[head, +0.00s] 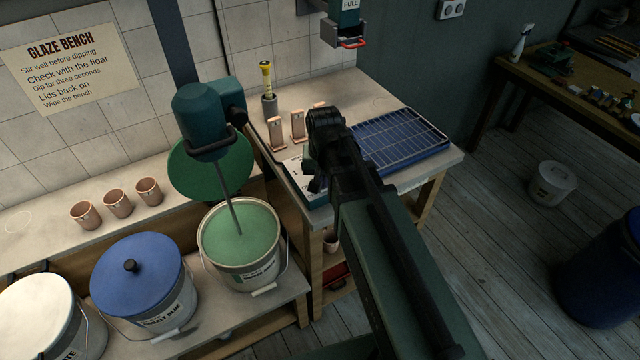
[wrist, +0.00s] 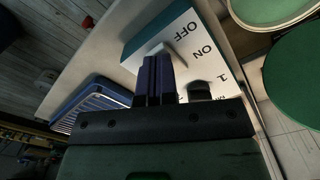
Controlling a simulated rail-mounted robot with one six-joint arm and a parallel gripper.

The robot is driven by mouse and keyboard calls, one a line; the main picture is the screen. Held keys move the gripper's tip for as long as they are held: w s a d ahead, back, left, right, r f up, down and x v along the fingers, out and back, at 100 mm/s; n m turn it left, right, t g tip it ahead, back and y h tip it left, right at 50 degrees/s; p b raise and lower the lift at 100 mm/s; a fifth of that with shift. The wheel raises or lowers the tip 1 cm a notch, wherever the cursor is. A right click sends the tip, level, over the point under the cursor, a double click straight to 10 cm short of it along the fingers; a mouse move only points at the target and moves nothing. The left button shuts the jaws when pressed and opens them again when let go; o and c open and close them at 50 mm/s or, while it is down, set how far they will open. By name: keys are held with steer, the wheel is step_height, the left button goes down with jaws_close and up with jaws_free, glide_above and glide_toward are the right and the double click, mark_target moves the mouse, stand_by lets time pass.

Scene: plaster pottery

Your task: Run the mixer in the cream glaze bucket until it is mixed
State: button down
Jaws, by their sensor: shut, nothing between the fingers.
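The mixer (head: 203,110) hangs on its wall post, its shaft reaching down into an open bucket. That bucket (head: 242,275) has a pale wall and holds green glaze (head: 240,232); no cream glaze shows. Its label is too small to read surely. In the wrist view, a white-topped control box (wrist: 212,62) with a teal side bears the words OFF and ON and a 1. A pale switch piece (wrist: 163,52) sits at my fingertips. My gripper (wrist: 155,62) is shut and empty, against or just over the box; contact is unclear. In the head view, my arm mostly hides the box (head: 293,164).
Buckets with a blue lid (head: 138,272) and a white lid (head: 40,312) stand left. A green disc (head: 188,178) stands behind the mixer shaft. A blue rack (head: 402,140), clay tiles (head: 277,134) and a yellow-topped float (head: 267,78) share the bench. Cups (head: 118,203) line the ledge.

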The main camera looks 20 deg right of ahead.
steer(key=shift+f+b, duration=0.45)
steer(key=shift+f, duration=0.05)
step_height(320, 180, up, 7)
steer(key=p, duration=0.7)
steer(key=shift+r, duration=0.15)
